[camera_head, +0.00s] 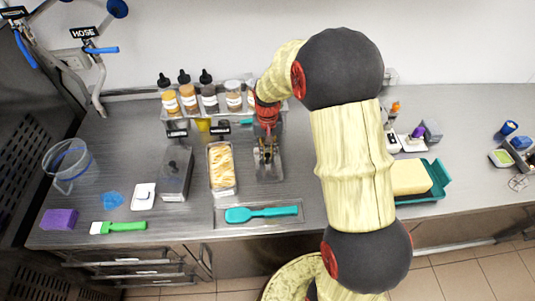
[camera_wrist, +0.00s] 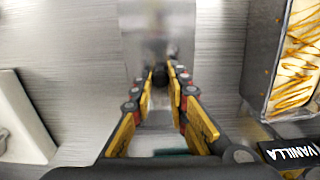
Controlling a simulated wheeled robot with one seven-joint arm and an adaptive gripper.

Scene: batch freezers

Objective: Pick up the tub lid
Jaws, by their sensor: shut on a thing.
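The tub lid (camera_wrist: 158,22) is a narrow grey, see-through-looking panel with a small dark knob in the wrist view. My gripper (camera_wrist: 160,76) has its yellow-and-black fingers closed in on the knob. In the head view the lid (camera_head: 269,175) shows below my gripper (camera_head: 266,158), right of an open tub of caramel-streaked ice cream (camera_head: 221,168). That tub (camera_wrist: 298,55) is at the right edge of the wrist view, near a VANILLA label (camera_wrist: 291,153). The fingers hide part of the knob. I cannot tell whether the lid touches the counter.
Left of the ice cream stands a dark lidded tub (camera_head: 175,174). A teal spatula (camera_head: 262,214) lies on a tray at the front. Topping bottles (camera_head: 188,96) line the back. A yellow block (camera_head: 410,177) sits in a teal tray at right. A clear pitcher (camera_head: 70,163) stands far left.

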